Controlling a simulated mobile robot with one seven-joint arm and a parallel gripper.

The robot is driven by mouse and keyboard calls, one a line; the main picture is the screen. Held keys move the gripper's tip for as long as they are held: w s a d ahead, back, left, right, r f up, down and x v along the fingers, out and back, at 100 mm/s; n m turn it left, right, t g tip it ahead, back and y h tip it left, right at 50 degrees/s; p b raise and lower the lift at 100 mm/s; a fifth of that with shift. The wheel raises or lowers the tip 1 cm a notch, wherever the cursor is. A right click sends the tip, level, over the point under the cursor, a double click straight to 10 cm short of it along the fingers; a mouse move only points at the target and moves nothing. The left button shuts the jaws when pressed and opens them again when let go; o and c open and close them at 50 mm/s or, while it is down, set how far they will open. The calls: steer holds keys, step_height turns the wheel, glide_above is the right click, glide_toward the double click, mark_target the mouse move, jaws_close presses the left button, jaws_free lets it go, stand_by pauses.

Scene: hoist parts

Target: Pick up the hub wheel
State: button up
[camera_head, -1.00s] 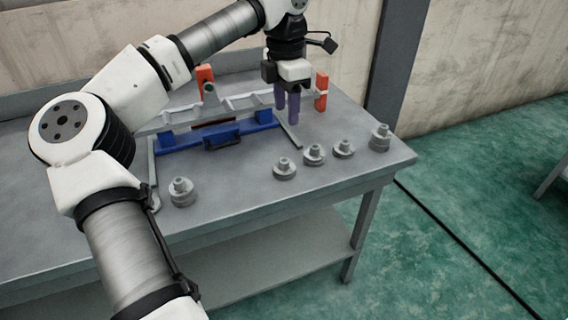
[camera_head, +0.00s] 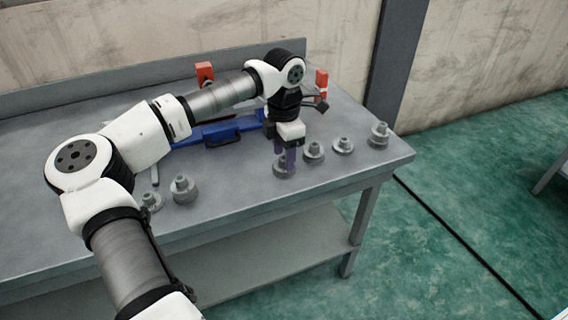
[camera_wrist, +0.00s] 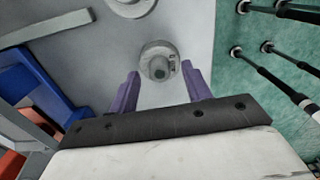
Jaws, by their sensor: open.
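Several similar grey round stepped parts stand on the grey table; I cannot tell by name which is the hub wheel. One grey wheel (camera_head: 283,172) is under my gripper (camera_head: 285,160), partly hidden by the purple fingers. In the wrist view the same wheel (camera_wrist: 158,62) shows from above, between and just beyond the open fingertips of my gripper (camera_wrist: 160,72). The fingers are apart, with a gap on each side, and hold nothing. Whether the fingertips reach down around the wheel is hard to tell.
Close by on the right stand more grey wheels (camera_head: 314,152), (camera_head: 343,147) and (camera_head: 379,135). Two more, (camera_head: 184,189) and (camera_head: 151,201), stand at the left. A blue holder (camera_head: 222,134) and orange blocks (camera_head: 321,84) lie behind. The table's front edge is near.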

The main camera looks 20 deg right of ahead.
steer(key=shift+f, duration=0.5)
jaws_close()
steer(key=shift+r, duration=0.1)
step_height(320, 180, up, 20)
steer(key=shift+b, duration=0.45)
